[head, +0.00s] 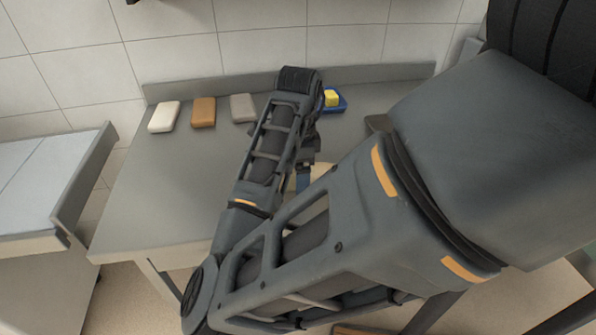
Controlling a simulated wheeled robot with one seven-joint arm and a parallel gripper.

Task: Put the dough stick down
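My arm crosses the picture in front of the grey table (150,205). My gripper (304,178) is mostly hidden behind my forearm; only some dark parts and a small blue piece show beside it, low over the table. I cannot tell whether its fingers are open or shut. No dough stick can be made out. A pale beige surface (323,173) shows partly behind the arm near the gripper; what it is cannot be told.
A white block (163,117), a brown block (203,112) and a grey block (243,108) stand along the table's back. A blue tray (341,105) holds a yellow block (332,97). The table's left part is clear. Another grey worktop (45,185) stands at left.

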